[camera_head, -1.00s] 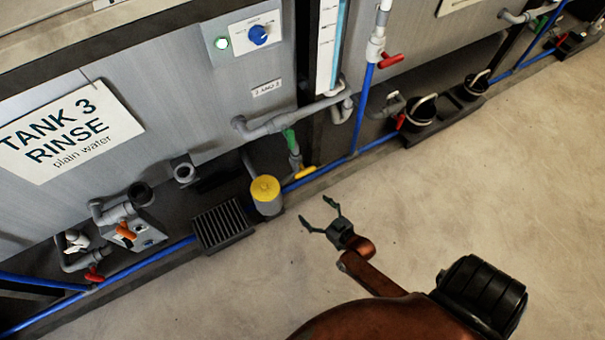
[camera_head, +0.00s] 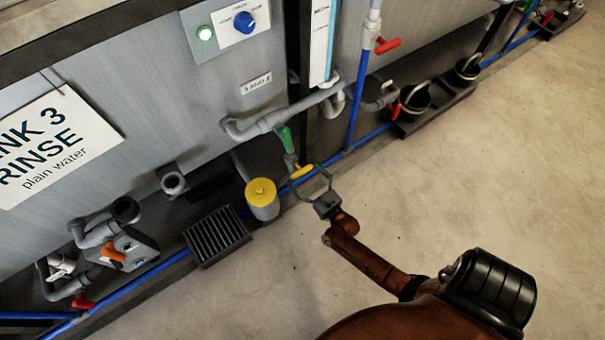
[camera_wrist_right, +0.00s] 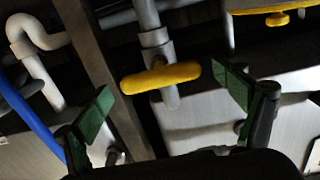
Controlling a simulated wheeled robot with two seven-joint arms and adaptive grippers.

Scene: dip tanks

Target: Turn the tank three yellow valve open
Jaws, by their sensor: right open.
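The yellow valve handle (camera_head: 301,172) sits low on a grey pipe below a green fitting (camera_head: 284,138), beside tank three. In the right wrist view the yellow valve (camera_wrist_right: 160,76) lies crosswise on the vertical grey pipe. My right gripper (camera_head: 311,176) is open, its two fingers spread to either side of the handle in the head view. In the right wrist view the green fingertips of my right gripper (camera_wrist_right: 165,103) stand left and right of the handle, with visible gaps and no contact. My left gripper is not in view.
A yellow-lidded canister (camera_head: 262,198) stands just left of the valve, and a black grate (camera_head: 216,232) lies beyond it. A blue pipe (camera_head: 345,152) runs along the tank base. A red valve handle (camera_head: 388,46) is up to the right. The floor (camera_head: 450,170) is clear.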

